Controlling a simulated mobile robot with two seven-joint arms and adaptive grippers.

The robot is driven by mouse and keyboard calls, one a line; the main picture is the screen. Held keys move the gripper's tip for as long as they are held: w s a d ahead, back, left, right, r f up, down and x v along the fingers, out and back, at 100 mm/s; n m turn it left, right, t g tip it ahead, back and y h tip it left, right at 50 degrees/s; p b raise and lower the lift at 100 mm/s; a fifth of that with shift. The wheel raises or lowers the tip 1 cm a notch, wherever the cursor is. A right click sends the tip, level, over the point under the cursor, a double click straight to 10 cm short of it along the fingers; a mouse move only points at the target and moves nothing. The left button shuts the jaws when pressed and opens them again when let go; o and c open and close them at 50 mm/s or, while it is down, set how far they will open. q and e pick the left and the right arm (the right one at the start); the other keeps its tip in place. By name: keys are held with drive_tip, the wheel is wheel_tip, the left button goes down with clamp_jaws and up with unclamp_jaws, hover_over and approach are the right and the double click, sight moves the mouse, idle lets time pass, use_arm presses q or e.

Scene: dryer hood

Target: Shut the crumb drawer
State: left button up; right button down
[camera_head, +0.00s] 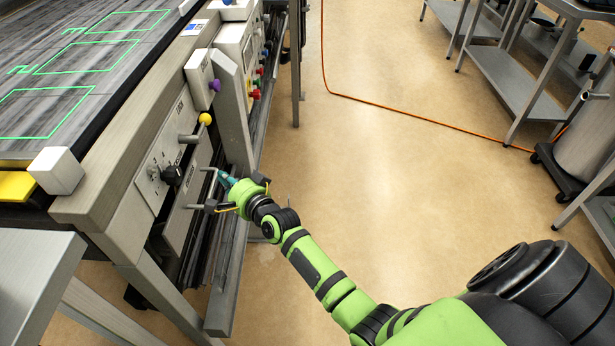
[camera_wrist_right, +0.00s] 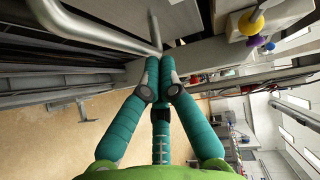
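A grey metal front with a bar handle (camera_head: 205,188) is on the side of the machine, low and left of centre in the head view. I take it for the crumb drawer (camera_head: 178,222); how far it stands out is hard to tell. My right gripper (camera_head: 223,178) is beside this handle. In the right wrist view the teal fingers of the right gripper (camera_wrist_right: 161,60) meet at their tips, with nothing seen between them. A metal bar handle (camera_wrist_right: 95,33) runs just past the fingertips; contact is unclear. My left gripper is not in view.
A long grey upright panel (camera_head: 236,110) stands just beyond the right gripper. A yellow knob (camera_head: 205,118) and a black dial (camera_head: 172,175) are above the handle. An orange cable (camera_head: 400,118) crosses the floor. The floor right of the machine is mostly clear.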

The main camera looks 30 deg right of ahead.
sight(201, 168)
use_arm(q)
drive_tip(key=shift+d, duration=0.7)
use_arm(e)
drive_tip(key=shift+w+a+r, duration=0.1)
drive_tip(key=shift+w+a, duration=0.4)
drive_tip(key=shift+a, duration=0.2)
drive_tip(key=shift+w+a, duration=0.45)
drive_tip(key=shift+a, duration=0.2)
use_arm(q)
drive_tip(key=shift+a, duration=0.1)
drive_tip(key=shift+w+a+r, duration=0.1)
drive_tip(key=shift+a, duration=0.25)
